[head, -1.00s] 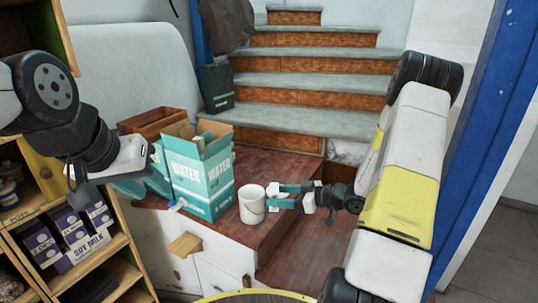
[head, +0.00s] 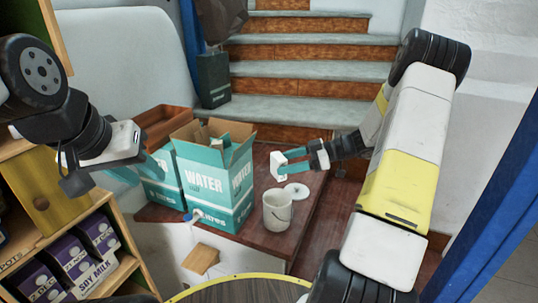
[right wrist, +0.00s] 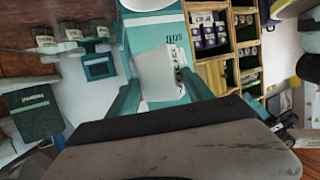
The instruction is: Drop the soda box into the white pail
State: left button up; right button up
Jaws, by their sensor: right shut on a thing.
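The white pail (head: 277,212) stands upright on the dark red counter, just right of the WATER carton; its top is open. My right gripper (head: 296,163) is shut on a small white box, the soda box (head: 278,166), and appears above the counter, up-picture from the pail. In the right wrist view, the soda box (right wrist: 158,76) sits between my teal fingers (right wrist: 160,98), its pale side showing. My left gripper (head: 139,174) hangs at the left, empty, fingers apart, partly in front of the teal cartons.
The open WATER carton (head: 205,178) stands left of the pail. A white round lid-like disc (head: 290,192) lies behind the pail. A brown planter-like box (head: 165,124) is further back. Stairs (head: 305,87) rise behind; a shelf with soy milk cartons (head: 73,262) is at lower left.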

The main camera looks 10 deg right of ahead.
jog(key=shift+f, duration=2.6)
jog(key=o, duration=1.5)
send_near(285, 176)
jog(key=w+f, duration=0.1)
jog(key=w+a+f, duration=0.1)
jog(key=shift+w+a+f, duration=0.15)
jog(key=shift+w+a, duration=0.05)
jog(key=shift+w, duration=0.05)
